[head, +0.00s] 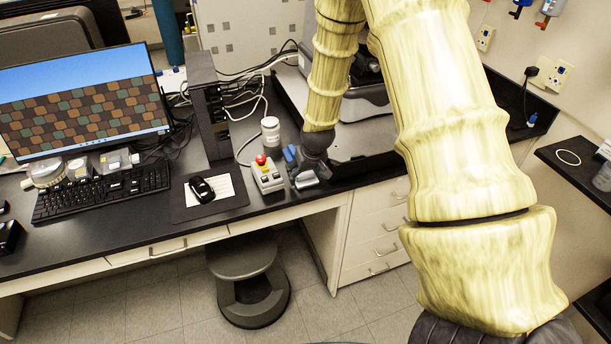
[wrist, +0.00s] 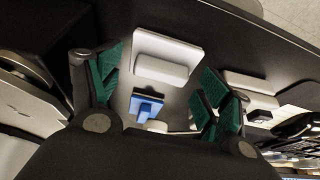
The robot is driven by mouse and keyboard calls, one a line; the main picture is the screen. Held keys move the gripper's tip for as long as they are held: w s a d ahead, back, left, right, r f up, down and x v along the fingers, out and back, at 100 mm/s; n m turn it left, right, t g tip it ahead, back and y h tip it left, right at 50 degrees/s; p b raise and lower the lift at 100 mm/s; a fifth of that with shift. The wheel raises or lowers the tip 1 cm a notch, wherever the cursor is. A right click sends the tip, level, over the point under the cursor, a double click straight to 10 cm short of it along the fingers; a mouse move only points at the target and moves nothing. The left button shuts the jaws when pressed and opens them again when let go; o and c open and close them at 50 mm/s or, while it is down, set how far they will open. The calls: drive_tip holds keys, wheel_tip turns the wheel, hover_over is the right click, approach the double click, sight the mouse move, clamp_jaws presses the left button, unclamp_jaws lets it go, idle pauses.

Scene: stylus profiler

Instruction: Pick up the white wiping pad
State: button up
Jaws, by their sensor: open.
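The white wiping pad (wrist: 176,46) lies on the dark bench top and has a raised white block on it. In the head view the pad (head: 306,180) is near the bench's front edge, partly hidden by my gripper (head: 309,165). In the wrist view my gripper (wrist: 160,82) is open, with green finger pads on either side of the pad's near part. I see no contact with the pad; the exact height gap cannot be told. A blue piece (wrist: 147,107) sits just behind the pad, also between the fingers in the picture.
A control box with a red button (head: 267,175) stands close left of the pad, and a jar (head: 270,132) is behind it. A mouse (head: 201,190) and keyboard (head: 103,194) lie farther left. The profiler's base (head: 364,104) is behind my arm. A stool (head: 247,280) stands below.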

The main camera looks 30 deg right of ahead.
drive_tip(key=shift+x, duration=0.8)
drive_tip(key=c, duration=0.9)
drive_tip(key=shift+o, duration=0.2)
drive_tip(key=shift+r, duration=0.15)
drive_tip(key=shift+r+b, duration=0.85)
drive_tip(key=shift+r, duration=0.5)
drive_tip(key=shift+s+a+r, duration=0.1)
drive_tip(key=shift+s+r, duration=0.1)
drive_tip(key=s+a+r+b, duration=0.1)
drive_tip(key=s+a+b, duration=0.4)
drive_tip(key=s, duration=0.8)
drive_tip(key=a, duration=0.2)
drive_tip(key=shift+s+a+r+b, duration=0.25)
drive_tip(key=shift+s+r+b, duration=0.1)
